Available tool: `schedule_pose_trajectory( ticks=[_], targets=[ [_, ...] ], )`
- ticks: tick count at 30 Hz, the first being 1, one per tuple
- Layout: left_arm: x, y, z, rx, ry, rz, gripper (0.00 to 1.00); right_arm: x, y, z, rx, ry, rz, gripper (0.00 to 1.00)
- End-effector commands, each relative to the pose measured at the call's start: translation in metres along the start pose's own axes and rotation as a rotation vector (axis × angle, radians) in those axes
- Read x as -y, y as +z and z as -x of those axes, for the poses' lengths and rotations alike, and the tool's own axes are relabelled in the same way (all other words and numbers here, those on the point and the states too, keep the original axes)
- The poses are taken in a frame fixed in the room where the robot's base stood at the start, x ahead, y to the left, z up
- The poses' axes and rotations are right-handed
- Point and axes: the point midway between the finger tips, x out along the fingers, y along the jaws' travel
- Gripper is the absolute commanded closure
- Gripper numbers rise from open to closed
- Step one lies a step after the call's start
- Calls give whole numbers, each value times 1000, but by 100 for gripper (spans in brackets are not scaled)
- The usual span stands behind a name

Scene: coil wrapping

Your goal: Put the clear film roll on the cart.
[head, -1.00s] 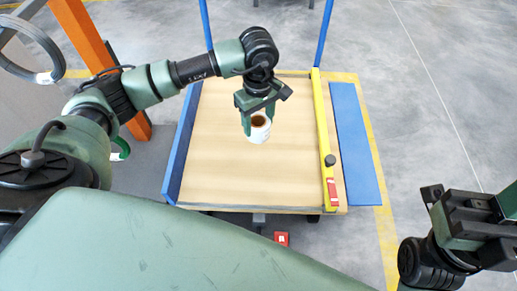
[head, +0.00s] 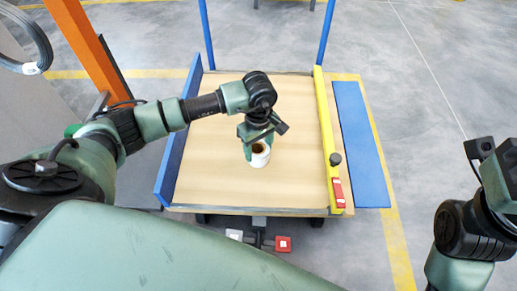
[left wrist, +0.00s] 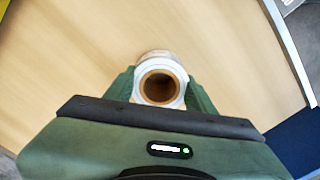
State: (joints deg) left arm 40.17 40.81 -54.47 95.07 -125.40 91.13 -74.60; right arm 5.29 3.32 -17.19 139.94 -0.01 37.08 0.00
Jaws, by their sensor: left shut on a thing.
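The clear film roll (head: 260,158) is a whitish cylinder with a brown core, upright over the wooden deck of the cart (head: 212,172). My left gripper (head: 258,147) is shut on the film roll, with one finger on each side. In the left wrist view the roll (left wrist: 160,62) shows its open core end between the fingers (left wrist: 160,88). I cannot tell whether its bottom touches the deck. Part of my right arm's end (head: 490,170) shows at the right edge, and its fingers cannot be made out.
The cart has a blue side panel (head: 178,135) at left, a yellow bar (head: 327,130) with a red part at right, and blue posts behind. A blue board (head: 361,145) lies right of it. An orange post (head: 80,45) stands left. The deck around the roll is clear.

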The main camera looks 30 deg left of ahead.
Motion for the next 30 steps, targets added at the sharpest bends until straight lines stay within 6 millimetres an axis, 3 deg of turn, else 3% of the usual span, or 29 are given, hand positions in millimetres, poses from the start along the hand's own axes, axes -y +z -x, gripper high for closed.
schedule_pose_trajectory(
  ticks=[6,7,9,20,23,30],
  targets=[
    [0,0,-3,0,0,0,98,0,-1,1,-5,-2,1,100],
    [0,0,-3,0,-1,0,40,0,-1,-1,-8,-3,1,100],
    [0,0,-2,0,-1,0,23,0,-1,-2,-8,-3,1,100],
    [0,0,1,0,-1,0,23,0,-1,-4,-10,-3,0,100],
    [0,-1,14,-1,1,0,23,-1,0,-6,2,3,-1,100],
    [-1,-1,67,-2,3,0,23,-4,6,10,97,38,-12,100]
  ],
)
